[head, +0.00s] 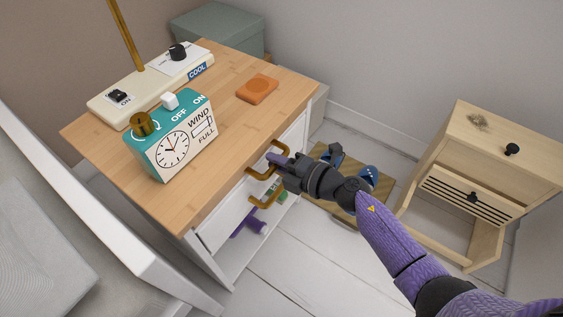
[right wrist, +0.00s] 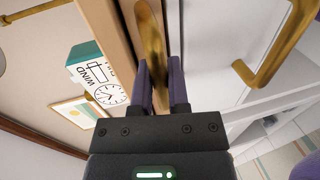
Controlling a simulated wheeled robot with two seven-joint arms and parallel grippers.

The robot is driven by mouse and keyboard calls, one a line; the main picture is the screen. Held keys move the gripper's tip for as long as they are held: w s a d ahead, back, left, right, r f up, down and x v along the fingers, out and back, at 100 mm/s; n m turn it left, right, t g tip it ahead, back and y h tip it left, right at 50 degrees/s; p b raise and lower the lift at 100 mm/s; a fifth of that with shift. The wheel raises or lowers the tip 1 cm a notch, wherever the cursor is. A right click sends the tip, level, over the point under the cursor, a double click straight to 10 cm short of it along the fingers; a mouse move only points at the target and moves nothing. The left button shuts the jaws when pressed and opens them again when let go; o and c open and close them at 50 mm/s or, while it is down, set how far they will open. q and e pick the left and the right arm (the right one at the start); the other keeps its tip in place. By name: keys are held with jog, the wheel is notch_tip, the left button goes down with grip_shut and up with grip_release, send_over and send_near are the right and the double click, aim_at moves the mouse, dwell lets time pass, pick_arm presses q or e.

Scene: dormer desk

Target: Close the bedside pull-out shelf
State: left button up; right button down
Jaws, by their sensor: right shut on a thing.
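The bedside unit has a wooden top (head: 225,130) and a white front with brass bow handles. My right gripper (head: 277,161) is at the upper brass handle (head: 253,173), just below the top's edge. In the right wrist view its two purple fingers (right wrist: 161,85) are shut on this brass handle (right wrist: 150,35), one on each side of the bar. A second, lower brass handle (head: 264,201) is free; a brass handle also shows at the right of the wrist view (right wrist: 275,60). The gripper hides part of the front, and I cannot tell how far the shelf stands out.
A teal clock box (head: 175,140), a cream switch panel (head: 125,100) and an orange block (head: 257,88) are on the top. A purple item (head: 248,226) shows low in the unit.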

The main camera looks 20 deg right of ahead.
jog(key=c, duration=0.6)
grip_release()
jog(key=shift+w+a, duration=0.15)
jog(key=shift+c, duration=0.2)
